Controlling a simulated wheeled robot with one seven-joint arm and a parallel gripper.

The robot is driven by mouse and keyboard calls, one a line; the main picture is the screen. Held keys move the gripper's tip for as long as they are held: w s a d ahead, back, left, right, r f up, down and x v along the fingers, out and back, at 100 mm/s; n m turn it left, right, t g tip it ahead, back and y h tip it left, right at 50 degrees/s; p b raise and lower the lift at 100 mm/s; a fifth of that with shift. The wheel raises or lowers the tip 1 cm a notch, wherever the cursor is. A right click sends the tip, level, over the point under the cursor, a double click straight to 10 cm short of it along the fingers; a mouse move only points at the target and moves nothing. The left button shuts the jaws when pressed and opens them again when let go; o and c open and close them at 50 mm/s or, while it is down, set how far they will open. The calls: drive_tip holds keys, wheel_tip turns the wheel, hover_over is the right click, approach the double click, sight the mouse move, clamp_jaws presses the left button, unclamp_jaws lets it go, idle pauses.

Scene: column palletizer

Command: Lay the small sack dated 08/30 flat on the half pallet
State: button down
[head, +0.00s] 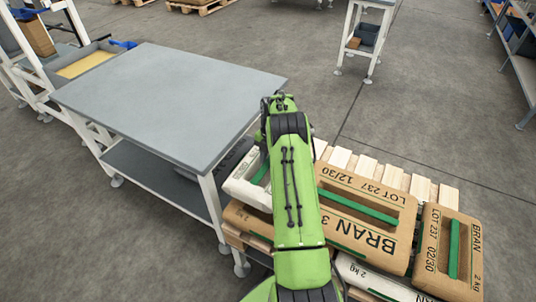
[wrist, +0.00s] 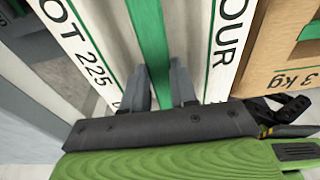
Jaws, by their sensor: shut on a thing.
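In the wrist view my gripper (wrist: 161,84) is shut on the green strip of a white flour sack (wrist: 106,38). The sack reads "LOT 225" and "OUR"; its date is hidden. A white sack (head: 238,189) with a green strip shows left of my arm in the head view, partly covered, and appears to be the same one. It is over the left side of the half pallet (head: 366,166); I cannot tell whether it rests there. My gripper is hidden behind my arm in the head view.
A brown bran sack dated 12/30 (head: 390,205) and another dated 02/30 (head: 432,250) lie on the pallet's right. A further brown sack (head: 240,215) and a white sack (head: 375,283) lie lower. A grey table (head: 165,95) stands left. Bare slats show at the back.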

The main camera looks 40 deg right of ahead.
drive_tip(key=shift+w+f, duration=0.1)
drive_tip(key=shift+f, duration=0.7)
drive_tip(key=shift+f, duration=0.1)
drive_tip(key=shift+f+b, duration=0.3)
drive_tip(key=shift+b, duration=0.15)
drive_tip(key=shift+f, duration=0.25)
drive_tip(key=c, duration=0.9)
unclamp_jaws()
drive_tip(key=shift+f, duration=0.1)
